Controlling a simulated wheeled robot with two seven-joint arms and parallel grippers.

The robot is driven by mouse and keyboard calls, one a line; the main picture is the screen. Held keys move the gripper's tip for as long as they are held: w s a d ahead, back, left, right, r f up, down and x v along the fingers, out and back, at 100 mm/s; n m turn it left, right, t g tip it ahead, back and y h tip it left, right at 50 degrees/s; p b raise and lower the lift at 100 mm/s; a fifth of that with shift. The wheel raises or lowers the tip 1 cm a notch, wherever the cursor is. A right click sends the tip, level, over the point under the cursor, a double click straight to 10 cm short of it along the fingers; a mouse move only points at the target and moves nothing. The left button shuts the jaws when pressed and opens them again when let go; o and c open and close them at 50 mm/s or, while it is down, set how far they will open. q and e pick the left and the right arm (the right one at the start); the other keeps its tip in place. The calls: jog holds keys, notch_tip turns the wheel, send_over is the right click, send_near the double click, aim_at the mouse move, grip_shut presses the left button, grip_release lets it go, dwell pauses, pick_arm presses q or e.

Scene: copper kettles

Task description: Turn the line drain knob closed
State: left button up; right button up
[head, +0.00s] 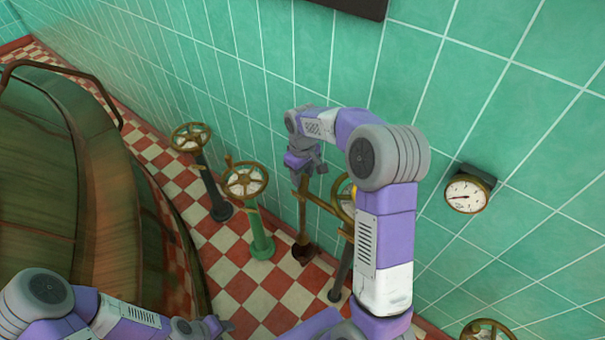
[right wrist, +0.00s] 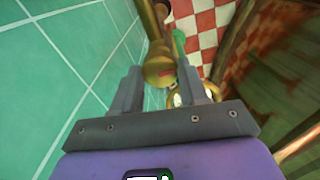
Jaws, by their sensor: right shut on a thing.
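My right gripper (head: 309,172) is at the top of an upright brass pipe (head: 302,212) close to the green wall. In the right wrist view, a brass end piece (right wrist: 160,66) with a small red mark sits between the two fingers, and I take it for the line drain knob. The gripper is shut on it; the fingers hide part of it in the head view. I cannot read how far the knob is turned. My left gripper (head: 216,326) is low at the bottom edge of the head view, away from the pipes, and its jaws are unclear.
Valve wheels stand on posts: one at left (head: 191,137), one on a green post (head: 245,181), and one (head: 345,200) partly behind my right arm. Another wheel (head: 488,330) is at bottom right. A dial gauge (head: 466,195) is on the wall. A large copper kettle (head: 60,190) fills the left.

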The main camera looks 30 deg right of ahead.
aim_at(303, 178)
jog(key=shift+r+m+p, duration=0.1)
jog(key=shift+m+p, duration=0.45)
jog(key=shift+m, duration=0.15)
jog(key=shift+c, duration=0.2)
jog(key=o, duration=1.1)
jog(key=shift+c, duration=0.2)
jog(key=shift+r+p, duration=1.3)
jog(key=shift+r, duration=2.45)
